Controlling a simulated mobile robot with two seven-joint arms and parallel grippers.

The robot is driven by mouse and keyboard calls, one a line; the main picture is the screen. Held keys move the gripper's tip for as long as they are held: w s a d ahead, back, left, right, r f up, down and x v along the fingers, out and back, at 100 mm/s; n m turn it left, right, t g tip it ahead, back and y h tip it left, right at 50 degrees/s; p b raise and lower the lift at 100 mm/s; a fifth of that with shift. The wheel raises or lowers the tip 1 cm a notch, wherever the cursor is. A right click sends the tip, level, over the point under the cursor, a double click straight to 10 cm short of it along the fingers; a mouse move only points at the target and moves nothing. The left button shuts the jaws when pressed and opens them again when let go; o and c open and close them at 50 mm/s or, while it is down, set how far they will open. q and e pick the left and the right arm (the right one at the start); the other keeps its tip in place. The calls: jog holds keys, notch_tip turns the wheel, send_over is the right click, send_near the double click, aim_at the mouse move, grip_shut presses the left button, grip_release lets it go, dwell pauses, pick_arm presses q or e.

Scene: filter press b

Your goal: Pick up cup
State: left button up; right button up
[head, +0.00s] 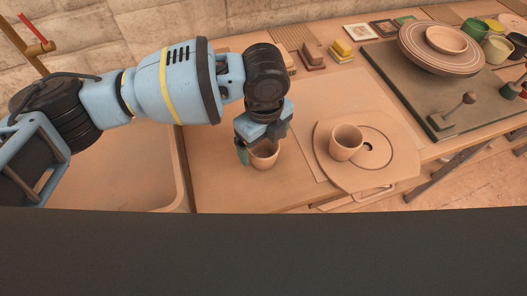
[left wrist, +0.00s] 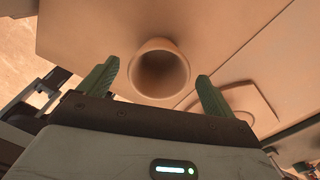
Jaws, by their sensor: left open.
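A tan cup (head: 264,157) stands on the wooden counter, partly hidden by my left gripper (head: 262,143). In the left wrist view, the cup (left wrist: 160,76) shows its open mouth between the two green fingers of my left gripper (left wrist: 158,72). The fingers are apart, with visible gaps on both sides of the cup. A second tan cup (head: 346,142) stands on a round board to the right, clear of the gripper. My right gripper is not in view.
The round board (head: 395,172) has a small dark hole beside the second cup. A sink basin (head: 125,180) lies left of the counter. A dark mat (head: 398,83) with a round plate (head: 447,47) and a knobbed tool (head: 468,99) lies at the right. Small blocks (head: 312,54) sit behind.

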aim_at(263, 151)
pick_arm(q)
jog(key=shift+a+f, duration=0.1)
jog(key=shift+f, duration=1.8)
jog(key=shift+c, duration=0.4)
jog(key=c, duration=1)
